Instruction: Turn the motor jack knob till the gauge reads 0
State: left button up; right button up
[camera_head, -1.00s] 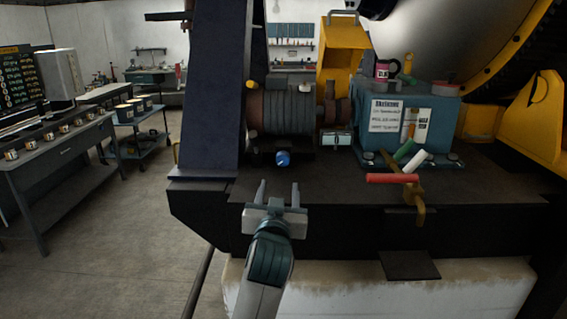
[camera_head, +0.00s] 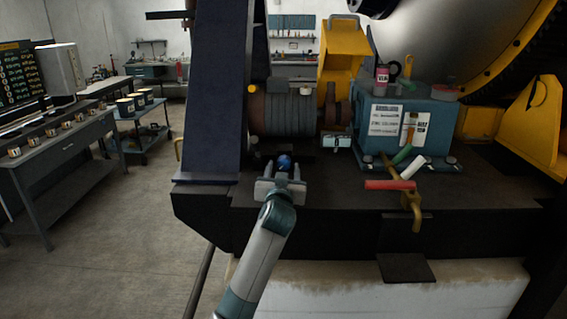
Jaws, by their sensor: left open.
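A small blue knob (camera_head: 284,161) sits low in front of the ribbed grey motor (camera_head: 285,112), on the dark machine base. My left gripper (camera_head: 283,170) is open, its two fingers pointing at the knob, one on each side of it in the picture. I cannot tell whether the fingers touch the knob. A small pale box (camera_head: 337,142) beside the motor may be the gauge; no reading can be made out. My right gripper is not in view.
A teal box (camera_head: 440,119) with paper labels stands right of the motor. Red, white and green handled pieces and a brass lever (camera_head: 412,205) lie before it. A dark blue upright (camera_head: 213,100) rises close on the left. The base's front strip is clear around my wrist.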

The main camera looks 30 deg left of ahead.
pick_arm(q)
jog(key=shift+x, duration=0.85)
jog(key=shift+c, duration=0.6)
jog(key=c, duration=0.9)
jog(key=shift+m+p, duration=0.55)
jog(key=shift+m, duration=0.45)
jog(key=o, duration=1)
jog(key=shift+s, duration=0.1)
